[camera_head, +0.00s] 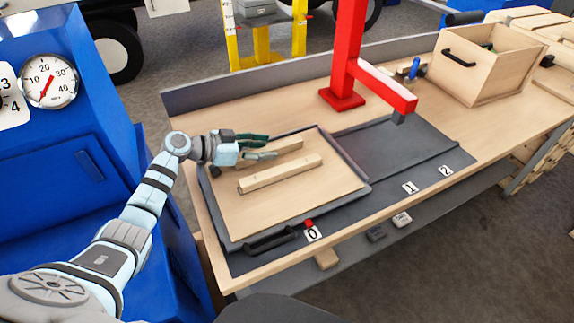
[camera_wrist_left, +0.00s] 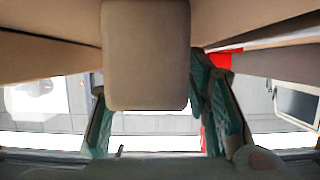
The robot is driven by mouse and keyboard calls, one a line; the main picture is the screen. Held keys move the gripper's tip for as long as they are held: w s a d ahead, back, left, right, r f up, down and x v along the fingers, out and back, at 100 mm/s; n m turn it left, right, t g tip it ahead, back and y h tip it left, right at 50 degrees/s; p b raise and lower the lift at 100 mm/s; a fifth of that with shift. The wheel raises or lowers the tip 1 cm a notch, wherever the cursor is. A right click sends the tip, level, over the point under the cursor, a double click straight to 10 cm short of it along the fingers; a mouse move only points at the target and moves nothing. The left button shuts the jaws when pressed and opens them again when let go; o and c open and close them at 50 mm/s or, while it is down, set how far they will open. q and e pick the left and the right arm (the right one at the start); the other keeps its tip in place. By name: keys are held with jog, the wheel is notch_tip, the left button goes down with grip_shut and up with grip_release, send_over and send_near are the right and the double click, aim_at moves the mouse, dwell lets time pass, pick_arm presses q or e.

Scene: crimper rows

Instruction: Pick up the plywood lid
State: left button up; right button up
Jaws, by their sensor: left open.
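The plywood lid (camera_head: 300,200) looks to be the pale flat board with two wooden bars across its top. It lies flat in a dark tray at the left of the bench. My left gripper (camera_head: 258,146) is open at the left end of the far bar (camera_head: 285,148), low over the board. In the left wrist view a tan block (camera_wrist_left: 146,55), seemingly that bar's end, shows between the two green fingers. I cannot tell if the fingers touch it. My right gripper is not in view.
The dark tray (camera_head: 362,190) has a black handle (camera_head: 270,242) at the front. A red post with an arm (camera_head: 385,85) stands behind, to the right. A wooden box (camera_head: 478,75) stands at the back right. The grey plate (camera_head: 400,145) right of the lid is clear. A blue cabinet is at left.

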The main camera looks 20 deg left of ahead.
pick_arm(q)
jog(key=shift+s+r, duration=0.1)
jog(key=shift+s, duration=0.15)
jog(key=shift+s+r, duration=0.1)
jog(key=shift+s, duration=0.05)
jog(key=shift+c, duration=1.1)
grip_shut()
jog(key=shift+r, duration=0.1)
